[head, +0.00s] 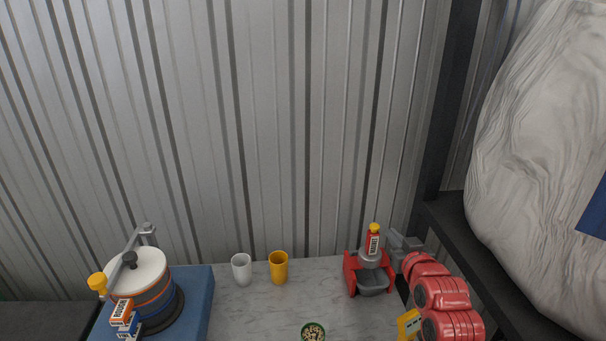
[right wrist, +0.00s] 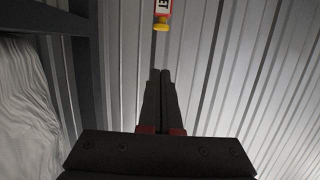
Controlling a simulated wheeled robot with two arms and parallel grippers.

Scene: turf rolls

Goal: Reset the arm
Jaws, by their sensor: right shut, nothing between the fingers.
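My right arm comes in from the lower right in the head view, with red links. My right gripper (head: 392,239) is beside the red bottle and its fingertips are hard to make out there. In the right wrist view my right gripper (right wrist: 160,73) shows two dark fingers pressed together with nothing between them. A red bottle with a yellow cap (head: 374,242) stands over a red stand with a grey tray (head: 373,280). The bottle also shows at the top of the right wrist view (right wrist: 162,12), apart from the fingers. My left gripper is not in view.
A marble-look counter (head: 245,318) holds a white cup (head: 242,268), a yellow cup (head: 279,267) and a green bowl of food (head: 313,332). A round cooker with a lever (head: 150,290) stands on a blue surface at left. A large white bulky bag (head: 540,150) is at right.

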